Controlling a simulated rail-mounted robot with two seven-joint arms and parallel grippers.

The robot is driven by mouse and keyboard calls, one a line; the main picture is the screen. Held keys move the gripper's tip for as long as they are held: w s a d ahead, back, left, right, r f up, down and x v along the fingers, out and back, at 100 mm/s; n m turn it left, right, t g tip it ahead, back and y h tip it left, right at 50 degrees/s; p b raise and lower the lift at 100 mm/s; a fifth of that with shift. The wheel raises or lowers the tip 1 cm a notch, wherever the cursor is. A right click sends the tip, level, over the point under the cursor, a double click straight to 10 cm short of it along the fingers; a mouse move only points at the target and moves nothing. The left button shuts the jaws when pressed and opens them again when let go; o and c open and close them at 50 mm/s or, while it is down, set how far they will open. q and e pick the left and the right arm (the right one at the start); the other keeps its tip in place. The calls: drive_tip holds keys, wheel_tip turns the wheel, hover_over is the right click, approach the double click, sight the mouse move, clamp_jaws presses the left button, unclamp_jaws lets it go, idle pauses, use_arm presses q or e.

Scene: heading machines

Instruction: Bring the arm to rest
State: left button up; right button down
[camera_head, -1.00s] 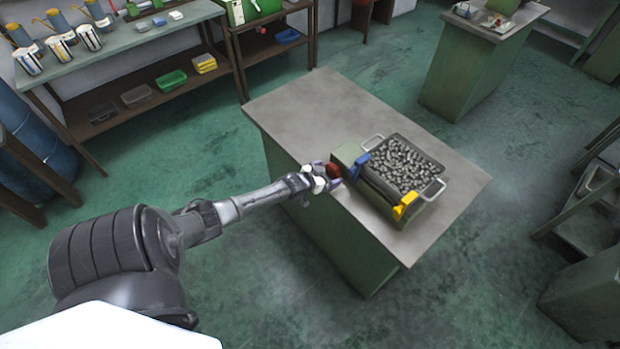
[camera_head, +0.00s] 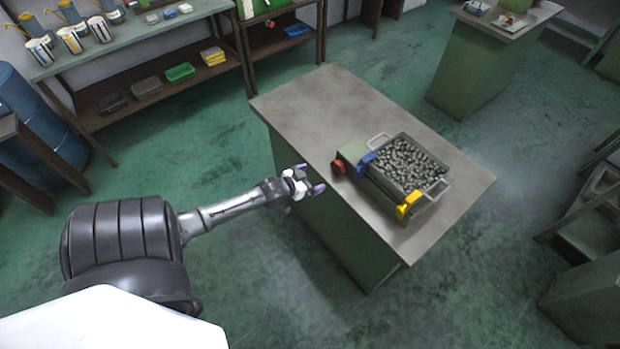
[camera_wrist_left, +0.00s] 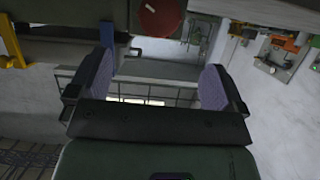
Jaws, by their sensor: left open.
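My left gripper (camera_head: 311,181) is open and empty at the near left edge of the green bench, apart from the machine. In the left wrist view its two purple-padded fingers (camera_wrist_left: 156,85) stand wide apart with nothing between them. A machine with a red knob (camera_head: 338,167), a blue part (camera_head: 366,161) and a yellow part (camera_head: 408,204) sits on the bench top. The red knob also shows in the left wrist view (camera_wrist_left: 161,17), beyond the fingers. My right gripper is in neither view.
The bench (camera_head: 310,105) has a bare grey top at its far left. A metal tray of grey pieces (camera_head: 412,163) stands behind the machine. Shelves with bins (camera_head: 180,72) line the back left. Another green bench (camera_head: 475,65) stands at the back right.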

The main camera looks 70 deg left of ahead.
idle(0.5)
use_arm(q)
wheel_tip(320, 180, down, 4)
drive_tip(key=s+g, duration=0.3)
drive_tip(key=s+d+r+m+g+h, duration=0.15)
drive_tip(key=s+d+r, duration=0.3)
drive_tip(key=d, duration=0.65)
drive_tip(key=s+d+r+m+g+h, duration=0.1)
drive_tip(key=s+d+r+m+g, duration=0.25)
drive_tip(key=d, duration=0.75)
drive_tip(key=s+d+r+g+h, duration=0.15)
drive_tip(key=s+d+r, duration=0.4)
drive_tip(key=d, duration=0.55)
wheel_tip(320, 180, up, 15)
drive_tip(key=p, duration=1.6)
